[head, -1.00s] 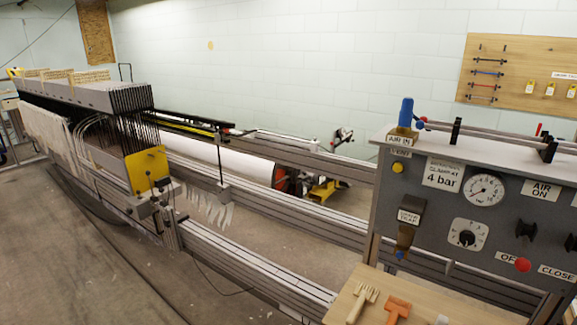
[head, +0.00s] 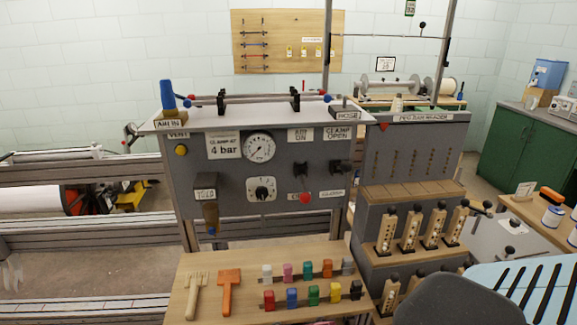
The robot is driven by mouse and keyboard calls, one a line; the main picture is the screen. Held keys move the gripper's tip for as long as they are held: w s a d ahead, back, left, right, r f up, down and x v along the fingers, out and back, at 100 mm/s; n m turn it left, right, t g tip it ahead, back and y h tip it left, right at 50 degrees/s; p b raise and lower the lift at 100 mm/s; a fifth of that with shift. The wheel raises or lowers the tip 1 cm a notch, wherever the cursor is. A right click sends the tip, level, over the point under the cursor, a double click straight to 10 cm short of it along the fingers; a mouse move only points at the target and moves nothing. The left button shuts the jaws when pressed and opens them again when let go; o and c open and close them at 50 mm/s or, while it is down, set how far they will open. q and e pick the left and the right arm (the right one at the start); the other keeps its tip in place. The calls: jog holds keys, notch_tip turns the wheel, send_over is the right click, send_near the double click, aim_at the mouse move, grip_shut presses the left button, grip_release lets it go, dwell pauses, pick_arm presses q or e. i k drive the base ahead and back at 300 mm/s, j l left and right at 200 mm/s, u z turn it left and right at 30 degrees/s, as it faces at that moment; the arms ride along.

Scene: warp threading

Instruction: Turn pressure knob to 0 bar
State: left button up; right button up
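The pressure knob (head: 262,190) is a small dark knob on a pale square dial plate, low in the middle of the grey control panel (head: 228,178). Its exact setting is too small to read. A round white gauge (head: 260,148) sits just above it, with a thin needle I cannot read exactly. A label (head: 223,146) reading "CLAMP AT 4 bar" is left of the gauge. Neither gripper shows in the head view.
A wooden shelf (head: 240,258) below the panel holds a pale comb, an orange tool and several coloured blocks. A blue-handled AIR IN valve (head: 168,98) stands at top left. The panel front looks clear.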

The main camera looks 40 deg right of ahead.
aim_at(261, 192)
jog(key=l+z, duration=0.1)
jog(key=z, duration=0.55)
jog(key=i+l+z, duration=0.1)
jog(key=z, duration=0.25)
